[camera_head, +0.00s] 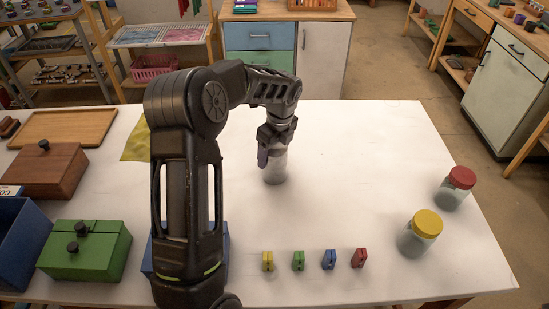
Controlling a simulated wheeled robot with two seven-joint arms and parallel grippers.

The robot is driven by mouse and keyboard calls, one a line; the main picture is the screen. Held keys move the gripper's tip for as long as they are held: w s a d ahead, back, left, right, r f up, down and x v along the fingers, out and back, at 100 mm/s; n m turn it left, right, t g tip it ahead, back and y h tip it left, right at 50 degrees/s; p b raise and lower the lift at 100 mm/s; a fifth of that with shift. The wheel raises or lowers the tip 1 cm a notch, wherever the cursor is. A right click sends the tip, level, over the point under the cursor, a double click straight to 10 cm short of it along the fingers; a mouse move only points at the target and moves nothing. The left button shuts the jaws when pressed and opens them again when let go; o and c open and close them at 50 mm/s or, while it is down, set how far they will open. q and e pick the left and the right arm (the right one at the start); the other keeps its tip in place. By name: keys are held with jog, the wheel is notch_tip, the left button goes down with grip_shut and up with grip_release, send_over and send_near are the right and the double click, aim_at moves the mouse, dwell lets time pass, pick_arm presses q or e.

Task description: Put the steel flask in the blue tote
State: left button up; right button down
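A grey, cylindrical steel flask (275,172) stands upright near the middle of the white table. My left gripper (274,148) points down at the flask's upper part, with a purple-tinted finger along its left side. The fingers hide the flask's top, and I cannot tell whether they press on it. A dark blue open box, which looks like the blue tote (14,262), stands at the left edge, partly cut off. My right gripper is not in view.
A green lidded box (105,258) and a brown lidded box (45,178) stand near the tote. A blue object (147,262) is mostly hidden behind my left arm. Several small coloured blocks (299,261) line the front. Yellow-lidded (426,224) and red-lidded (461,178) jars stand right. The table's back right is clear.

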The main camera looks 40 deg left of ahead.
pick_arm(q)
grip_shut()
dwell(0.6)
jog(key=shift+r, duration=0.1)
notch_tip(320, 180, up, 10)
jog(key=shift+p, duration=0.6)
dwell(0.4)
